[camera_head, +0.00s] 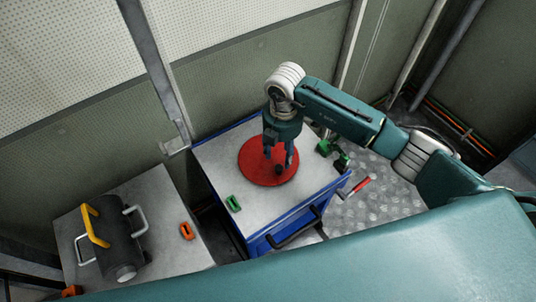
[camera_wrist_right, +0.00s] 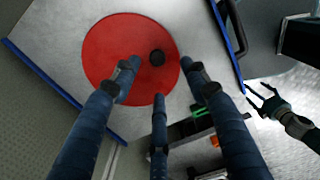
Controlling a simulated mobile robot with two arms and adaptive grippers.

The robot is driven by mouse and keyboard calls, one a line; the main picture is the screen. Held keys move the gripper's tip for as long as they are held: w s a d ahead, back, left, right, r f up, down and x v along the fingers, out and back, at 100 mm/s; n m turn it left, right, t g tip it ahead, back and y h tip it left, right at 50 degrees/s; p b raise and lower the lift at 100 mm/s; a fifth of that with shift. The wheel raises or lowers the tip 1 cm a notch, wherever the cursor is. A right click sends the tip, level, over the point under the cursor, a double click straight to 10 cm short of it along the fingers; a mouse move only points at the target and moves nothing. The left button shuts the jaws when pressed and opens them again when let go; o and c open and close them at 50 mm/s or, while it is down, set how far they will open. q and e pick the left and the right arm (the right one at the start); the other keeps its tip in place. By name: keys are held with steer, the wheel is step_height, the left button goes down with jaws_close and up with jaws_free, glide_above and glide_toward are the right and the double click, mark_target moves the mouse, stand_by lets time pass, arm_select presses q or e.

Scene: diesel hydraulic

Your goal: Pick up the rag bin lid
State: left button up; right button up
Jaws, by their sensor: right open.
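The rag bin lid is a round red disc (camera_head: 256,163) with a small dark knob, lying flat on the grey top of a blue cabinet. It also shows in the right wrist view (camera_wrist_right: 115,55), with its knob (camera_wrist_right: 157,58) right of the disc's middle. My right gripper (camera_head: 279,163) points down over the lid. Its three fingers (camera_wrist_right: 160,85) are spread and hold nothing; the knob shows beyond them. In the right wrist view, a dark gripper that appears to be my left one (camera_wrist_right: 268,103) is at the right edge, fingers apart and empty. The head view does not show it.
At left, a grey table holds a black cylinder (camera_head: 120,240) and an orange piece (camera_head: 187,231). Walls stand behind.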

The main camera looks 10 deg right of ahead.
mark_target(279, 167)
step_height(279, 167, down, 2)
steer(key=shift+a+f, duration=0.1)
steer(key=shift+f, duration=0.4)
steer(key=f+p, duration=0.1)
steer(key=f, duration=0.3)
steer(key=shift+w+f, duration=0.15)
steer(key=shift+w, duration=0.05)
steer(key=shift+f, duration=0.35)
steer(key=shift+w+f, duration=0.1)
steer(key=shift+f, duration=0.05)
steer(key=c, duration=0.4)
arm_select(q)
steer(key=shift+s+r, duration=0.35)
steer(key=shift+r, duration=0.2)
arm_select(e)
jaws_close()
